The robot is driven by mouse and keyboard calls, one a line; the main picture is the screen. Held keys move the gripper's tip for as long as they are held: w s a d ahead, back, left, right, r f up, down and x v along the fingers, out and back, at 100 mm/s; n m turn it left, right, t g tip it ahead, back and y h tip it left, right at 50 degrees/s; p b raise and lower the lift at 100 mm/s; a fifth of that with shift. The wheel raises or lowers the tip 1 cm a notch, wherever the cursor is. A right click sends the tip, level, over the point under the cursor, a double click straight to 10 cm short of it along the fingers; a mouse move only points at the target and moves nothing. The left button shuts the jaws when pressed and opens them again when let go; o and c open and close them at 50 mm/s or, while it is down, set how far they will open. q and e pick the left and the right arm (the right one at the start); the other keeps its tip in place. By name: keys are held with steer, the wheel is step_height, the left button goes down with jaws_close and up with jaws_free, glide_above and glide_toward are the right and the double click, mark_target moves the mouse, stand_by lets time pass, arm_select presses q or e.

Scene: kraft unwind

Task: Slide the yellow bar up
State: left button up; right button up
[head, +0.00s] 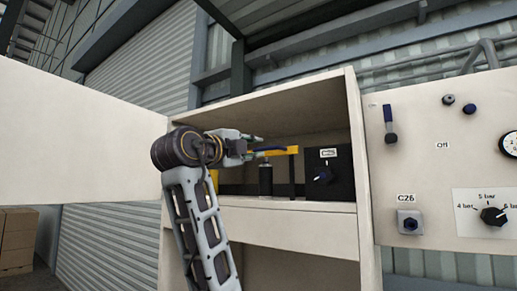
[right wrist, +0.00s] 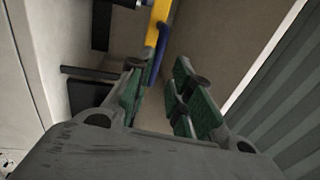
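The yellow bar (head: 292,150) is in the open cabinet, partly hidden behind my right gripper in the head view. Another yellow upright piece shows lower left, beside my arm. My right gripper (head: 257,147) is at the bar's left end, pointing right. In the right wrist view the bar (right wrist: 157,24) runs down from the top edge, with a blue piece (right wrist: 157,58) along its lower end. The green-padded fingers (right wrist: 160,95) stand apart with nothing visible between them, just short of the blue piece. I cannot tell whether they touch it. My left gripper is not in view.
The cabinet (head: 352,120) has side walls and a shelf around the bar. A black box with a blue knob (head: 323,175) stands right of it, and a dark cylinder (head: 265,180) below. A control panel (head: 430,160) is at the right, an open door (head: 80,140) at the left.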

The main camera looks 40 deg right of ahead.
steer(key=shift+v, duration=2.4)
steer(key=shift+d, duration=0.1)
